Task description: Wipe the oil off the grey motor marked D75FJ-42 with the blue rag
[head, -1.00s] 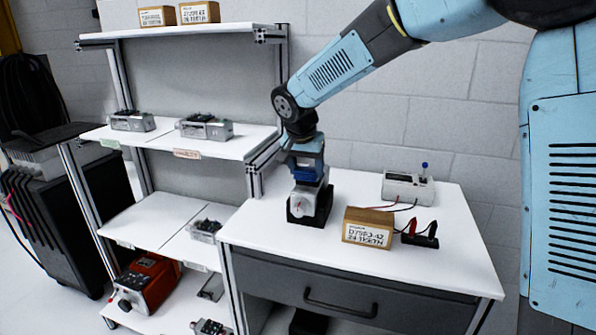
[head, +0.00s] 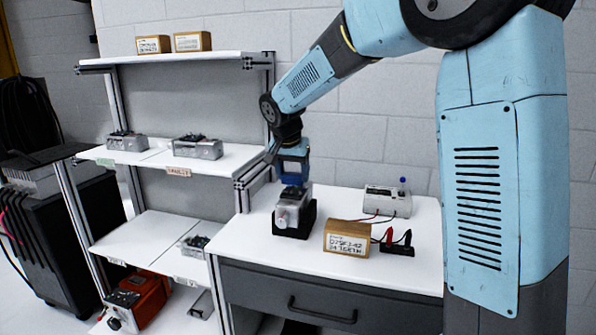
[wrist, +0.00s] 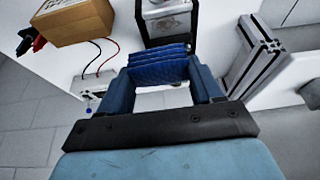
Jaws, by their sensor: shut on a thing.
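A grey motor (head: 289,213) sits in a black holder (head: 306,217) on the white workbench top. Its face shows in the wrist view (wrist: 168,22) with a dark mark. A box (head: 346,239) with a label that seems to read D75FJ-42 stands to the right of the motor. My gripper (head: 293,177) is above the motor, pointing down. It is shut on the folded blue rag (wrist: 158,68), which shows between the fingers in the wrist view. I cannot tell whether the rag touches the motor. Any oil is too small to make out.
A white device with a blue knob (head: 387,202) and red and black clips (head: 397,243) lie to the right on the bench (head: 262,238). A shelf rack (head: 232,157) with several other motors and two boxes stands at left. The bench's front right is clear.

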